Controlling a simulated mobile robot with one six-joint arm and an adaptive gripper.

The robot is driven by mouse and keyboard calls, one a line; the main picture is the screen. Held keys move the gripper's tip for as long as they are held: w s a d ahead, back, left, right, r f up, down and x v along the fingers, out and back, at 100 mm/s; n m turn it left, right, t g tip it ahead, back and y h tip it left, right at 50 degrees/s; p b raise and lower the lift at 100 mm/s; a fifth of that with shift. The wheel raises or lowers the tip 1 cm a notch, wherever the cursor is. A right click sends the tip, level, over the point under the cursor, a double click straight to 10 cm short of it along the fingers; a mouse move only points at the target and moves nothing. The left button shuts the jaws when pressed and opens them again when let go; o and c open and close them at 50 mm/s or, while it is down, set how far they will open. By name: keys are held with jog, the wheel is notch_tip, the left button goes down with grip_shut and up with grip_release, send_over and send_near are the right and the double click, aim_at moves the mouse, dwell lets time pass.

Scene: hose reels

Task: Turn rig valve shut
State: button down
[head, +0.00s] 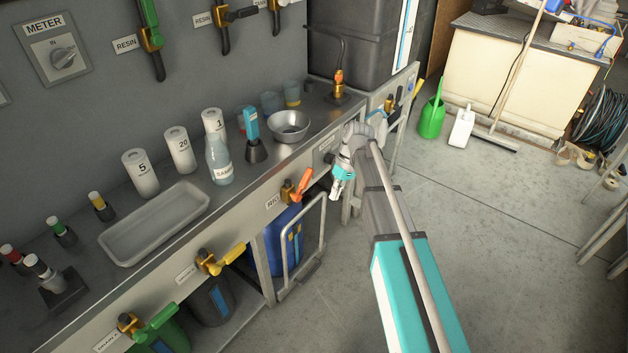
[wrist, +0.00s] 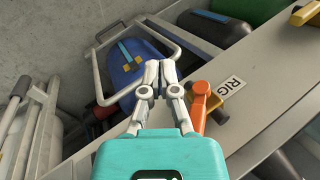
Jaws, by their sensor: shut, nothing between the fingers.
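The rig valve has an orange lever handle (head: 301,184) on a brass body, mounted on the front edge of the bench beside a RIG label (head: 272,201). The lever slants out up and to the right. In the wrist view the orange handle (wrist: 201,103) is just right of my gripper (wrist: 160,68), with the RIG label (wrist: 236,83) beyond it. The fingertips are together with nothing between them, and I see a small gap between fingers and handle. In the head view my gripper (head: 337,194) is right of the lever, partly hidden by its own wrist.
A blue container (head: 284,235) stands below the valve behind a grey metal frame (head: 322,235). A yellow-handled valve (head: 224,260) and a green-handled one (head: 155,325) are further along the bench front. The bench top holds bottles and a tray (head: 155,228).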

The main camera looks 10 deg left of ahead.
jog(key=s+d+f+m+t+h, duration=0.1)
jog(key=s+d+m+t, duration=0.1)
jog(key=s+d+m, duration=0.2)
jog(key=s+d+f+m+t+h, duration=0.1)
jog(key=s+d+m, duration=0.3)
jog(key=s+d, duration=0.6)
jog(key=d+t+h, duration=0.1)
jog(key=d, duration=0.4)
jog(key=shift+a, duration=0.1)
